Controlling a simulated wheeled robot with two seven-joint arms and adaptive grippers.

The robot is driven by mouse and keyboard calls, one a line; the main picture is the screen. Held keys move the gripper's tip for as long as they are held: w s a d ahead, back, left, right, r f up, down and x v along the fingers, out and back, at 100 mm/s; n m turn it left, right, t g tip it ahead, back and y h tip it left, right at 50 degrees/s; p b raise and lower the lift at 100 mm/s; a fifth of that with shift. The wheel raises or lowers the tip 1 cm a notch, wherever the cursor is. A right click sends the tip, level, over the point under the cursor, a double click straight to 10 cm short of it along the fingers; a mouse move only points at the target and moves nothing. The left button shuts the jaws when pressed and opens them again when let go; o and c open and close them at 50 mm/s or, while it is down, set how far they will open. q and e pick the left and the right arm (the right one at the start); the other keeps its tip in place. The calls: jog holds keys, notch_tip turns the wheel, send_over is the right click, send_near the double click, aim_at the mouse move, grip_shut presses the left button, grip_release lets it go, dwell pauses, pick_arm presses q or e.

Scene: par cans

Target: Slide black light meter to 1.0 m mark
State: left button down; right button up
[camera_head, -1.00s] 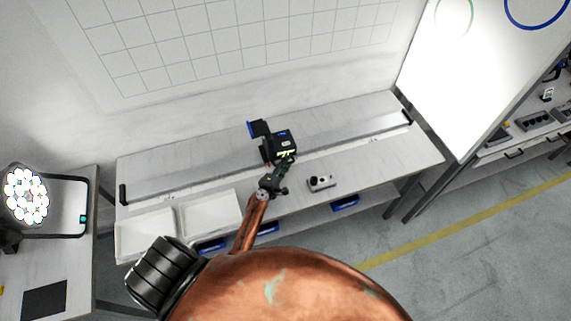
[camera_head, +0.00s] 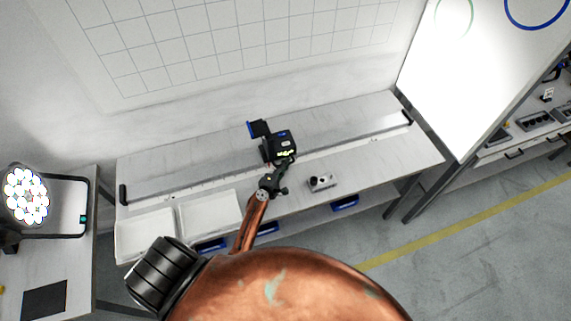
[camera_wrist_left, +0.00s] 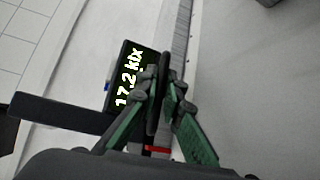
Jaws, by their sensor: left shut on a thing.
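The black light meter (camera_head: 282,143) stands on the rail (camera_head: 200,186) along the bench, near the middle of its length. Its lit display (camera_wrist_left: 131,78) reads 17.2 klx in the left wrist view. My left gripper (camera_head: 280,164) reaches it from the front. In the left wrist view the green and black fingers (camera_wrist_left: 163,95) are shut on a thin black part of the meter, beside the display. A red mark (camera_wrist_left: 157,149) shows on the rail near the fingers. The scale numbers are too small to read. My right gripper is not in view.
A small grey box with knobs (camera_head: 322,182) lies on the bench right of my left gripper. Two white trays (camera_head: 146,234) are at the bench's left front. A lit par can (camera_head: 27,196) stands on the left table. A bright white panel (camera_head: 478,70) stands at right.

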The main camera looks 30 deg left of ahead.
aim_at(293, 162)
pick_arm(q)
jog(key=w+d, duration=0.2)
jog(key=w, duration=0.1)
jog(key=shift+d, duration=0.35)
jog(key=c, duration=2)
grip_release()
jog(key=shift+c, duration=0.2)
jog(key=shift+s, duration=0.1)
jog(key=shift+s, duration=0.25)
jog(key=s, duration=0.4)
jog(key=s+r, duration=0.1)
jog(key=s, duration=0.1)
jog(key=shift+s+d+r, duration=0.1)
jog(key=shift+s+d, duration=0.1)
jog(key=shift+s, duration=0.15)
